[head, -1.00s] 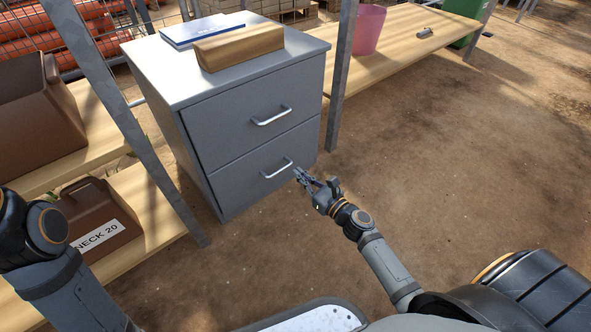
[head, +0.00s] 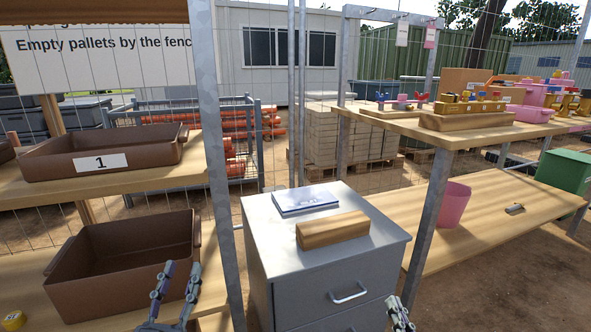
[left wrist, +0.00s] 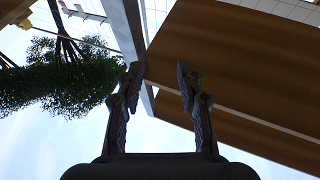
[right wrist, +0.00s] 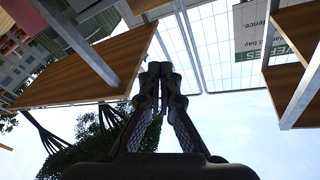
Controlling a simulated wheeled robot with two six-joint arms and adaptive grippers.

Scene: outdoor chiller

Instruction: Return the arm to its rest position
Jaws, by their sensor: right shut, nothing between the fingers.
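My left gripper (head: 178,285) stands with its fingers pointing up at the bottom of the head view, in front of the lower brown crate. Its fingers are apart with nothing between them, as the left wrist view (left wrist: 158,85) also shows. My right gripper (head: 398,312) shows only by its fingertips at the bottom edge of the head view, in front of the grey drawer cabinet (head: 290,240). In the right wrist view (right wrist: 160,75) its fingers are together and hold nothing. Both drawers in view look closed; the cabinet's lower part is cut off.
A wooden block (head: 332,230) and a blue-white book (head: 306,201) lie on the cabinet. Brown crates (head: 125,260) stand on the left shelves. Metal posts (head: 432,215) flank the cabinet. A pink bucket (head: 453,205) stands on the lower right shelf.

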